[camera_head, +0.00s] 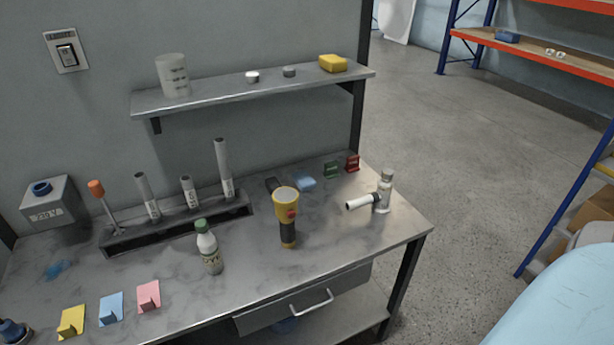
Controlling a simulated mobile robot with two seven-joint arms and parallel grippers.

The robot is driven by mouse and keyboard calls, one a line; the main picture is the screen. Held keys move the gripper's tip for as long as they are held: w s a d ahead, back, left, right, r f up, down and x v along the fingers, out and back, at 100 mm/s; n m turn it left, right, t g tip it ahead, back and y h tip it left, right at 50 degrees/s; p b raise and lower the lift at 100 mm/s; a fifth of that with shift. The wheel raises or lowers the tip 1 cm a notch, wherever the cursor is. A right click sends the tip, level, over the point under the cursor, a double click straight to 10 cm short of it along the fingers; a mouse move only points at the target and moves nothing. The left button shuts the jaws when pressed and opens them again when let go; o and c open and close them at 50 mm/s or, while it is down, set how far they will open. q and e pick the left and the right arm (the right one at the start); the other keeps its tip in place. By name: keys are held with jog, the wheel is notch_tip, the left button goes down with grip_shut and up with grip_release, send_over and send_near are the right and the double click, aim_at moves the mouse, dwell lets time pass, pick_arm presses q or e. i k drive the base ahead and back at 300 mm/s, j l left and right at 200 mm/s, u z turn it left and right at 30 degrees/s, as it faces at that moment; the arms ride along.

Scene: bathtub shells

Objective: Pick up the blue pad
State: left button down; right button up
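Several blue things could be the pad, and I cannot tell which is meant. A small light blue block (305,184) lies on the metal workbench toward the back, right of the yellow flashlight. A light blue piece with a raised tab (111,309) lies at the front left, between a yellow one (72,321) and a pink one (149,297). A darker blue block (507,37) lies on the far orange rack. Neither of my grippers is in view.
On the workbench (335,237) stand a yellow flashlight (286,207), a white bottle (208,250), a tube rack (180,228) and a small bottle (384,190). A wall shelf (220,93) hangs above. A light blue shell (565,305) fills the lower right. Open floor (450,190) lies right of the bench.

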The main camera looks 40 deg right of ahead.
aim_at(304, 182)
jog(key=l+u, duration=0.15)
jog(key=l, duration=0.55)
jog(key=k+l+u, duration=0.15)
jog(key=l, duration=0.5)
jog(key=k+l+u, duration=0.1)
jog(key=l, duration=0.6)
